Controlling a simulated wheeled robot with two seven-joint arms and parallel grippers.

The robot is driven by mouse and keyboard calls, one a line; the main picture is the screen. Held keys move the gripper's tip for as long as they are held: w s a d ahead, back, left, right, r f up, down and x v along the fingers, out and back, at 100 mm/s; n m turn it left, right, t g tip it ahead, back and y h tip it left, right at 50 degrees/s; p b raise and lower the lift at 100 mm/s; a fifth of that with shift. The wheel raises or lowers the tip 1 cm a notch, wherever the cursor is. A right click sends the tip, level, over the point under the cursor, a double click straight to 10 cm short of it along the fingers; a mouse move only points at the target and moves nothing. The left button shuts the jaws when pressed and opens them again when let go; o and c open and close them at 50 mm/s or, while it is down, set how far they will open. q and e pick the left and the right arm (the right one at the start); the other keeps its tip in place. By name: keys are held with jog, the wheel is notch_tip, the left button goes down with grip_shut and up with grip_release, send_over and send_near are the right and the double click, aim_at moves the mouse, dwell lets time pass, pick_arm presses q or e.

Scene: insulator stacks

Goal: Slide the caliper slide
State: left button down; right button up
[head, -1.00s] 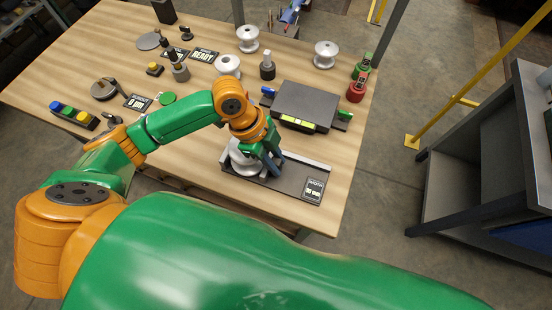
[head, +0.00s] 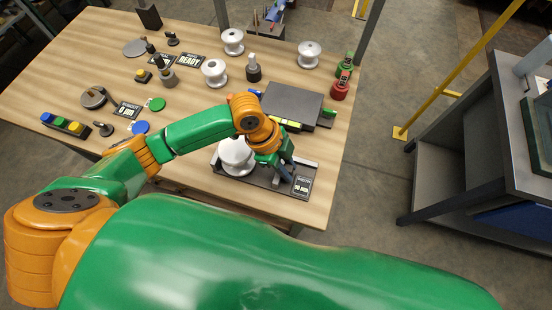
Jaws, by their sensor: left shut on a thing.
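The caliper (head: 262,181) is a dark flat rail at the front right of the table, with a small display (head: 301,186) at its right end. A white spool-shaped insulator (head: 235,157) stands at the rail's left part. My left gripper (head: 285,172) reaches down over the right part of the rail, right of the insulator and apart from it. It is shut on the caliper slide, which its fingers mostly hide. The display's reading is too small to tell. My right gripper is not in view.
A dark plate fixture (head: 292,101) stands just behind the caliper. More white insulators (head: 214,72) stand farther back. Red (head: 340,88) and green pieces stand at the right edge. A button strip (head: 65,125) lies at left. The table's front-left area is mostly clear.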

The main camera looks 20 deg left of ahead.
pick_arm(q)
jog(key=shift+s+d, duration=0.1)
jog(key=shift+d, duration=0.2)
jog(key=shift+a, duration=0.15)
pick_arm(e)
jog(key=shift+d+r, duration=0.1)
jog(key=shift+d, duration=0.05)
pick_arm(q)
jog(key=c, duration=0.8)
grip_release()
jog(key=shift+o, duration=0.6)
jog(key=shift+d, duration=0.25)
jog(key=v, duration=0.7)
jog(key=shift+r, duration=0.1)
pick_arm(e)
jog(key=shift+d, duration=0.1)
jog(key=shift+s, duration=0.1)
